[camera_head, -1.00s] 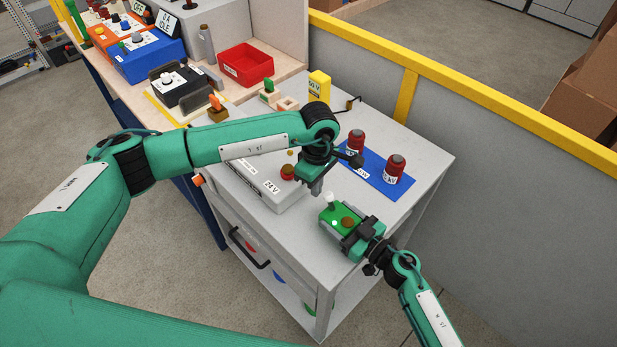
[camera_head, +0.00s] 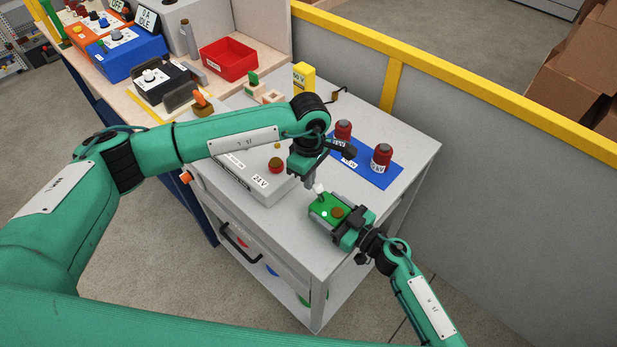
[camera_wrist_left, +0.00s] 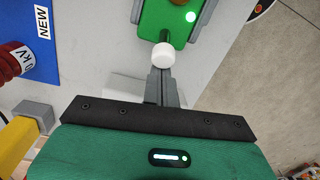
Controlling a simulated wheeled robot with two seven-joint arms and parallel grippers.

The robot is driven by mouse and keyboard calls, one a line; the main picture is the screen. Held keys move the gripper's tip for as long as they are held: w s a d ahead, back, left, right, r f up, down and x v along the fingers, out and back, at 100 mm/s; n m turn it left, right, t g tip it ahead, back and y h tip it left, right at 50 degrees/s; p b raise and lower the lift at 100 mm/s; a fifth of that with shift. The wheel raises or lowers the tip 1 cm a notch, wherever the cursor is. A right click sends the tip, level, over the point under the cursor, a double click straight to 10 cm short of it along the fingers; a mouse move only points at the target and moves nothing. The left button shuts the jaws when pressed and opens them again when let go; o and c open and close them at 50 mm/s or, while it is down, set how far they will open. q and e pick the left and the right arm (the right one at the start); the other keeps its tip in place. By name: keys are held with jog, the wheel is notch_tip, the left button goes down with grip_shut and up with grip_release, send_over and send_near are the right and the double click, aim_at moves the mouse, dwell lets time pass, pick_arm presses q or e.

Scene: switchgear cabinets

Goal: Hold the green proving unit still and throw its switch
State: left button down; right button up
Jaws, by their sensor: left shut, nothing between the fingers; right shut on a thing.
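The green proving unit (camera_head: 323,204) sits on the grey cart top near its front right corner. It has a brown knob, a small white light and a white-tipped switch (camera_head: 318,188). My right gripper (camera_head: 347,224) is shut on the unit from its right end. My left gripper (camera_head: 312,182) is shut and empty, pointing down beside the switch tip. In the left wrist view, the white switch tip (camera_wrist_left: 163,55) is right at the ends of my left fingers (camera_wrist_left: 162,78); they touch or nearly touch. The unit also shows there (camera_wrist_left: 165,18), between my right fingers.
A grey 24 V box (camera_head: 259,184) with a red knob lies left of the unit. A blue mat (camera_head: 377,172) with two red cylinders lies behind it. A yellow block (camera_head: 303,78) and a red bin (camera_head: 229,57) stand farther back. A yellow-topped barrier runs behind the cart.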

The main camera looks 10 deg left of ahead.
aim_at(317, 188)
pick_arm(q)
jog(key=shift+s+d+r, duration=0.1)
jog(key=shift+d, duration=0.05)
jog(key=shift+s+d+r, duration=0.25)
jog(key=shift+s+d, duration=0.1)
jog(key=shift+d, duration=0.15)
jog(key=shift+s+d+r, duration=0.25)
jog(key=shift+s+d, duration=0.1)
jog(key=shift+d, duration=0.1)
jog(key=shift+r, duration=0.15)
jog(key=shift+r, duration=0.65)
jog(key=shift+a, duration=0.15)
